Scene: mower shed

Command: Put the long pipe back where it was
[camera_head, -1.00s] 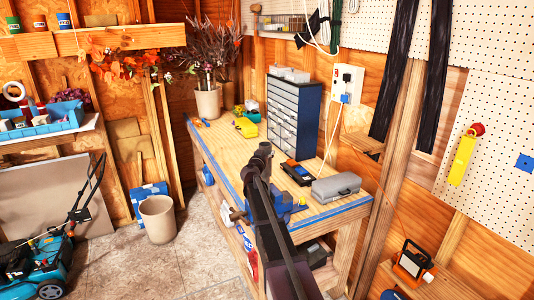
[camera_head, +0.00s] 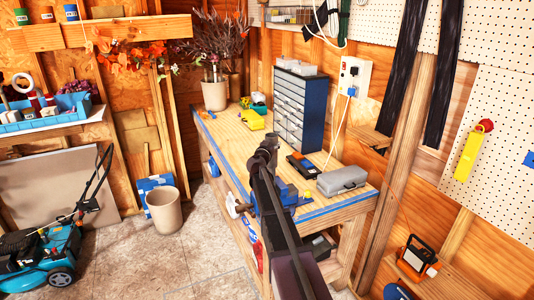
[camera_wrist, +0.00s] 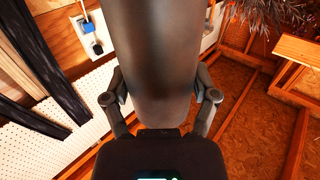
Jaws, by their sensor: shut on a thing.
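In the wrist view a thick, dark grey rounded thing (camera_wrist: 155,60), which looks like the long pipe seen very close, fills the middle and runs out of the top edge. My gripper (camera_wrist: 160,88) has a finger on each side of it and is shut on it. The fingertips are partly hidden by it. In the head view my dark arm reaches up from the bottom edge, and its end (camera_head: 265,152) shows in front of the workbench. There I cannot tell the pipe apart from the arm.
The workbench (camera_head: 235,160) carries a drawer cabinet (camera_head: 300,110), a grey case (camera_head: 342,181) and a blue vise. A bin (camera_head: 165,211) and a teal mower (camera_head: 40,250) stand left on the floor. Long black strips (camera_head: 405,70) hang at the right wall.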

